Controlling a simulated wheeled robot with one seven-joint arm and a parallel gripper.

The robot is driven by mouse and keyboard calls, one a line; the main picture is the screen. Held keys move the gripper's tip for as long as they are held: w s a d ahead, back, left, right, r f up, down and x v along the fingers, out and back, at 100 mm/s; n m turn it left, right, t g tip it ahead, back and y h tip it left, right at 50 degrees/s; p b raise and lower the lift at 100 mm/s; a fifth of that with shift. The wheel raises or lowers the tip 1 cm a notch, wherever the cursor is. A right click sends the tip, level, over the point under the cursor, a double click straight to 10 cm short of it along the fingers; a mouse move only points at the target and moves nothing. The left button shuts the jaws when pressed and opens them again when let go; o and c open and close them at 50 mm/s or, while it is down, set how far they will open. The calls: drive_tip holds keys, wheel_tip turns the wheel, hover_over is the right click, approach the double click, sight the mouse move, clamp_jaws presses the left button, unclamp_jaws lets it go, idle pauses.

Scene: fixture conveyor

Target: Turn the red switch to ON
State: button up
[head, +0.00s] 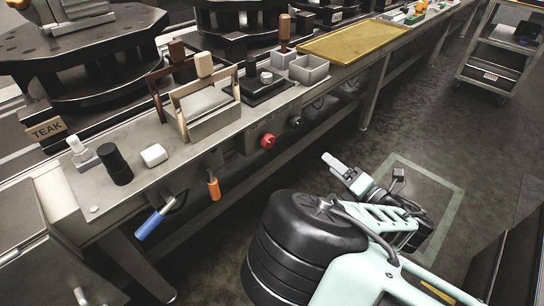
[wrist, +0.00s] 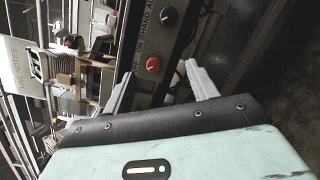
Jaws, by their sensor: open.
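The red switch (head: 267,141) is a round knob on the front face of the conveyor bench, below its top edge. In the wrist view the red switch (wrist: 153,64) has a pale pointer mark, and lettering including ON is printed on the panel beside it. Its exact setting is too small to tell. My gripper (head: 330,163) is in front of the bench over the floor, apart from the switch. In the wrist view my gripper (wrist: 158,80) is open and empty, with the red switch framed between its fingers, some distance beyond them.
A black knob (head: 295,122) sits right of the red switch on the same panel. A blue-handled tool (head: 148,225) and an orange-handled tool (head: 213,187) hang from the bench's front. The floor before the panel is clear.

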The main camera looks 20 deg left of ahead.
drive_tip(key=s+a+f+n+g+y, duration=0.1)
drive_tip(key=s+a+n+g+y, duration=0.1)
drive_tip(key=s+n+g, duration=0.15)
drive_tip(key=b, duration=0.3)
approach(270, 143)
drive_tip(key=shift+n+t, duration=0.25)
drive_tip(key=x, duration=0.9)
drive_tip(key=shift+a+f, duration=0.2)
drive_tip(key=c, duration=1)
